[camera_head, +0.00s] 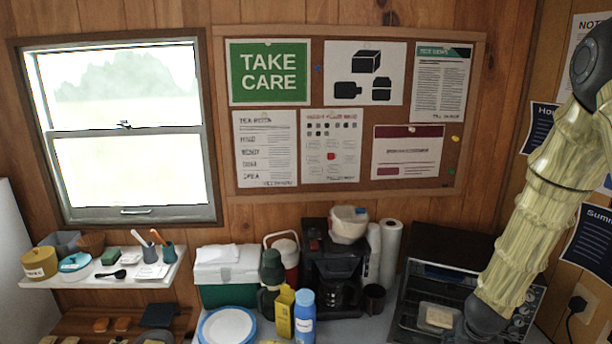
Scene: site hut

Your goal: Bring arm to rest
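My arm (545,190), in a pale cream sleeve with dark joints, comes in at the right edge and slants down to the left. Its lower visible joint (485,318) is in front of an open dark appliance like an oven or grill at the lower right. My gripper is not in view, so what it holds, if anything, cannot be seen.
The counter holds a plate (227,327), a green and white cooler (219,290), a blue bottle (305,318), a yellow box (285,312) and a coffee maker (322,262). A shelf (62,281) with small items hangs at left. Open air lies before the pinboard (313,196).

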